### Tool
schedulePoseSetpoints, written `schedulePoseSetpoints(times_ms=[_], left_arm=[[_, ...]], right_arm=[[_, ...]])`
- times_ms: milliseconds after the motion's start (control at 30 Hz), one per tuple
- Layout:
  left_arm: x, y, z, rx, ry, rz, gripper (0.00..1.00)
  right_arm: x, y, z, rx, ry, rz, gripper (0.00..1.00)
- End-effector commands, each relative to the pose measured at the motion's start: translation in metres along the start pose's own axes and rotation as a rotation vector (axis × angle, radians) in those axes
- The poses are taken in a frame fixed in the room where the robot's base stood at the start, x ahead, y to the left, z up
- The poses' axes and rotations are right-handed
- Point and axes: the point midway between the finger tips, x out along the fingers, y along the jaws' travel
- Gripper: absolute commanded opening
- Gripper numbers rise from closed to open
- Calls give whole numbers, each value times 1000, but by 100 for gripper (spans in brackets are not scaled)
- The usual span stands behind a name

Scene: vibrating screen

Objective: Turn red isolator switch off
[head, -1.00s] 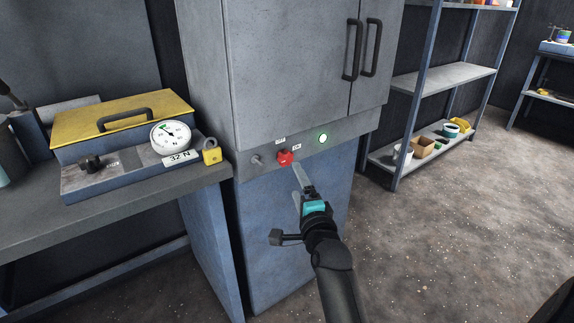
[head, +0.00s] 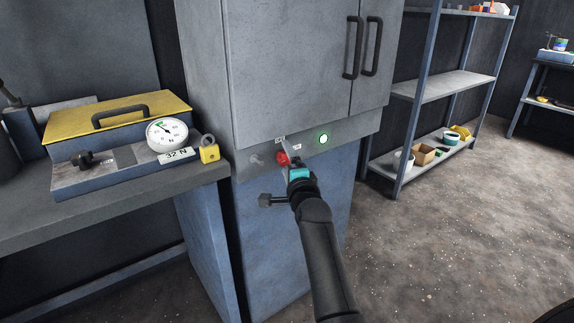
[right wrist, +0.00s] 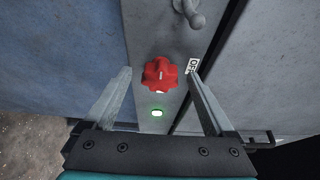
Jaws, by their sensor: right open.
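The red isolator switch (head: 283,158) is a lobed knob on the grey panel strip below the cabinet doors. In the right wrist view the red knob (right wrist: 160,74) shows between the fingers, with a white mark on it and a label reading OFF (right wrist: 193,66) beside it. My right gripper (head: 286,150) is at the switch in the head view and partly covers it. In the right wrist view its two fingers (right wrist: 160,88) are open, one either side of the knob, with gaps between them and it. My left gripper is out of view.
A lit green lamp (head: 323,139) is right of the switch and a small grey toggle (head: 257,160) left of it. A bench (head: 120,205) at left bears a gauge box (head: 130,165) and a yellow padlock (head: 209,153). Shelving (head: 440,82) stands at right; the floor there is clear.

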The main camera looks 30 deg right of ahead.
Motion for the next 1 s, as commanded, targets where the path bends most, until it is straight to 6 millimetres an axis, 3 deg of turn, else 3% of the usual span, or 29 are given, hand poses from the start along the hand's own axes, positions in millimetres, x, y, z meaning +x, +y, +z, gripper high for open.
schedulePoseSetpoints(times_ms=[367,1000], left_arm=[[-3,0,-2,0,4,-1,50],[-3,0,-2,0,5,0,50]], right_arm=[[3,0,0,-1,0,0,89],[3,0,0,0,0,1,18]])
